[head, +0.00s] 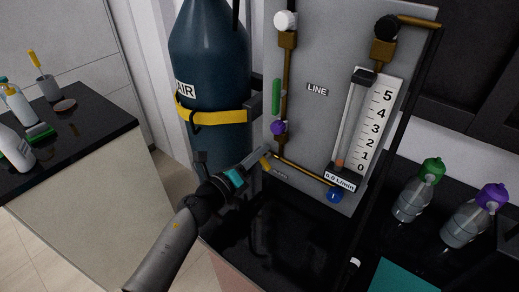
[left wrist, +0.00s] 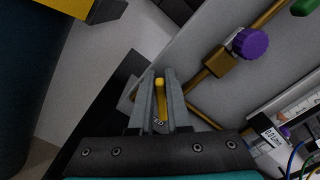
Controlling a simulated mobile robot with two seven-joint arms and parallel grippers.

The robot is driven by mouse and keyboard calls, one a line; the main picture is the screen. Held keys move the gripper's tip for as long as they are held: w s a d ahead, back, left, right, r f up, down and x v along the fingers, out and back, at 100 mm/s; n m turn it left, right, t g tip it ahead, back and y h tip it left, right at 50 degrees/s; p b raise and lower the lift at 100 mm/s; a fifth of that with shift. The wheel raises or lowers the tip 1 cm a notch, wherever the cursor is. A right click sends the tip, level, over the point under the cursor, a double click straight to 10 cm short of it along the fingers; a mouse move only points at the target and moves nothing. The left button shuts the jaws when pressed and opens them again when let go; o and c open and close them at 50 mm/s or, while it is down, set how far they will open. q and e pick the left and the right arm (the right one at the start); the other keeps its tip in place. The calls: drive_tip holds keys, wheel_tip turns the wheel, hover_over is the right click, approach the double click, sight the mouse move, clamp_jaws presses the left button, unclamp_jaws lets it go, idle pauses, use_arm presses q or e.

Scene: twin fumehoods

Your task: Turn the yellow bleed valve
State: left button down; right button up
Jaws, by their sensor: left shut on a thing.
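The yellow bleed valve (left wrist: 160,98) is a small yellow handle. In the left wrist view it stands between the two fingers of my left gripper (left wrist: 160,92), which are closed around it. In the head view the left gripper (head: 264,154) reaches in from the lower left to the panel's lower left corner. A bit of the yellow handle (head: 265,162) shows at the fingertips there, and the rest is hidden by the fingers. A label below the valve is partly covered. My right gripper is not in view.
The grey panel (head: 325,60) carries brass pipes, a purple knob (head: 278,128), a green handle (head: 276,97), a blue knob (head: 334,195) and a flowmeter (head: 352,125) marked 0.0 L/min. A blue AIR cylinder (head: 210,60) stands to the left. Bottles (head: 412,200) stand at right.

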use_arm(q)
drive_tip(key=n, duration=0.2)
drive_tip(key=n+p, duration=0.1)
drive_tip(key=n, duration=0.1)
drive_tip(key=shift+w+a+f+n, duration=0.15)
drive_tip(key=shift+a+f+n, duration=0.05)
drive_tip(key=shift+f+n, duration=0.3)
drive_tip(key=shift+n, duration=0.6)
drive_tip(key=shift+f+n, duration=0.15)
drive_tip(key=shift+n, duration=0.55)
drive_tip(key=shift+p, duration=0.3)
drive_tip(key=c, duration=0.9)
unclamp_jaws()
drive_tip(key=shift+a, duration=0.15)
drive_tip(key=v, duration=1.5)
drive_tip(key=shift+p, duration=0.35)
